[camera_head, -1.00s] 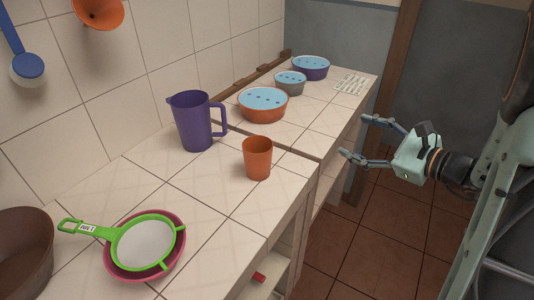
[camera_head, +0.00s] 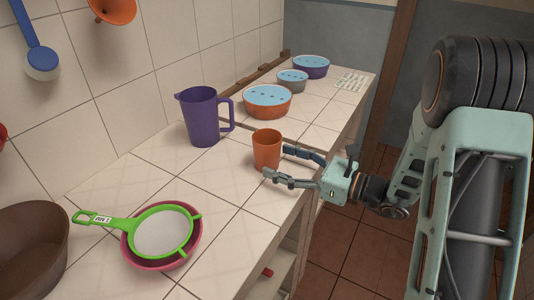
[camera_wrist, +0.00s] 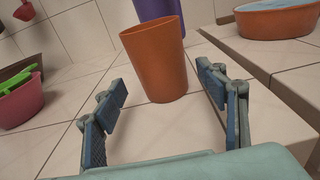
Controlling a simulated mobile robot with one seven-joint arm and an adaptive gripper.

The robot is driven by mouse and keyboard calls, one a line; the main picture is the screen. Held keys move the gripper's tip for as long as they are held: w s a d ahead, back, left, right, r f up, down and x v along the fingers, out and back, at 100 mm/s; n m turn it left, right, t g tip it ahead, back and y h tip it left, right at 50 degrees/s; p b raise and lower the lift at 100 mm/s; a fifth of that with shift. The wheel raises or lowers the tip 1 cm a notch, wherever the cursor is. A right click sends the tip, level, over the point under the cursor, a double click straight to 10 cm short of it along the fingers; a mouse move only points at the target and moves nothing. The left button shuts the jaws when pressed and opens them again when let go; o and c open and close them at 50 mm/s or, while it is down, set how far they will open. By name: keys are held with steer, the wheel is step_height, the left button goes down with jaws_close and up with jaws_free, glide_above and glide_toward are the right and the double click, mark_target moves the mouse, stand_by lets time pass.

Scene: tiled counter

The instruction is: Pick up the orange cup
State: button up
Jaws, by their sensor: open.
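The orange cup (camera_head: 267,150) stands upright on the tiled counter near its right edge. In the wrist view the cup (camera_wrist: 158,62) stands straight ahead, just beyond my fingertips and roughly centred between them. My gripper (camera_head: 277,165) is open and empty, low over the counter edge, with its fingers pointing left at the cup. In the wrist view my gripper's two fingers (camera_wrist: 163,88) are spread on either side, with clear tile between them. The lower part of the cup is partly hidden by a finger in the head view.
A purple pitcher (camera_head: 203,118) stands behind the cup. An orange bowl with a blue lid (camera_head: 267,101) and two smaller lidded bowls sit farther back. A green strainer (camera_head: 163,233) rests on a pink bowl (camera_head: 192,252) at front. Tiles between are clear.

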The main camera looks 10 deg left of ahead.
mark_target(279, 146)
steer(key=x, duration=0.4)
steer(key=shift+w+a+r, duration=0.2)
steer(key=shift+w+a, duration=0.05)
steer(key=c, duration=1.3)
steer(key=shift+r, duration=0.15)
steer(key=shift+r, duration=0.2)
steer(key=r, duration=0.3)
steer(key=shift+s+d+r+p, duration=0.2)
steer(key=shift+d+r+p, duration=0.1)
steer(key=shift+d+p, duration=0.1)
steer(key=s+d+r+p, duration=0.2)
steer(key=s+d+r, duration=0.6)
steer(key=s+d, duration=0.1)
steer(key=shift+s+r, duration=0.35)
